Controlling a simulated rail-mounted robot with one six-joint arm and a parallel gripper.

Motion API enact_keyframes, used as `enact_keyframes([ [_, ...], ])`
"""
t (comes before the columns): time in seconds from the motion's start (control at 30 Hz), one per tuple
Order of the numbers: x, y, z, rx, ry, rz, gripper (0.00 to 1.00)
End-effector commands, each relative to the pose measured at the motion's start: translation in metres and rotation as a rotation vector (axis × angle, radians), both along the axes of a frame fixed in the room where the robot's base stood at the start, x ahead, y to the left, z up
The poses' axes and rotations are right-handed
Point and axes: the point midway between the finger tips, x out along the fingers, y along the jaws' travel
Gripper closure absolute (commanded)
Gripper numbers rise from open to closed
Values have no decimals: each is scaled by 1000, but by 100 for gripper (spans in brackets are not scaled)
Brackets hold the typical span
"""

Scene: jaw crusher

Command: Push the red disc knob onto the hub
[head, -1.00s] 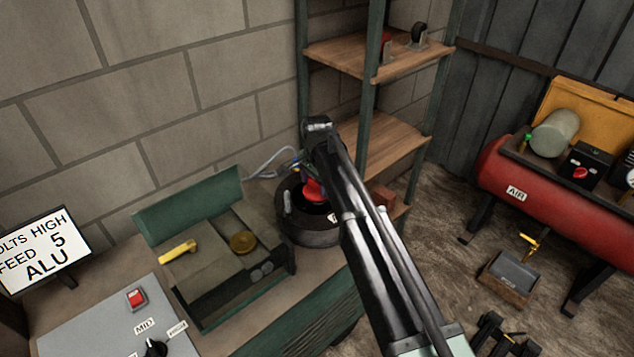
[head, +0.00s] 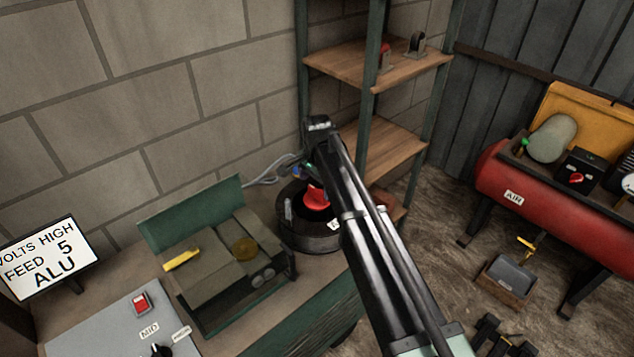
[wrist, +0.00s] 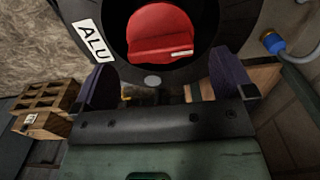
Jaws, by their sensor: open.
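The red disc knob (head: 315,198) sits at the centre of the black round spool (head: 318,243), partly covered by my arm in the head view. In the wrist view the knob (wrist: 160,30) shows its raised grip bar and a small white label, inside the dark ring of the spool (wrist: 212,50) with its ALU tag. My gripper (wrist: 164,82) is open, its two purple fingers wide apart, just below the knob in that picture and holding nothing. In the head view it is mostly hidden behind my arm. The hub is hidden behind the knob; I cannot tell how far on the knob sits.
A green-sided feeder (head: 225,255) with a yellow lever (head: 182,259) stands left of the spool. A shelf rack (head: 375,150) rises close behind my arm. A hose with a blue fitting (wrist: 273,42) lies near the right finger. A red air tank (head: 520,195) stands farther right.

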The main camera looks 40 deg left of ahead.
Motion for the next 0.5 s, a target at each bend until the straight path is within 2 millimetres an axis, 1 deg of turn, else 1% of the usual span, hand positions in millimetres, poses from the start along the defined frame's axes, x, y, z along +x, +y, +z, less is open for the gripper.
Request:
enact_keyframes([
  [0.03, 0, 0, 25, 0, 0, 0, 0],
  [0.1, 0, 0, 42, 0, 0, 0, 0],
  [0.2, 0, 0, 62, 0, 0, 0, 0],
  [0.33, 0, 0, 73, 0, 0, 0, 0],
  [0.5, 0, 0, 71, 0, 0, 0, 0],
])
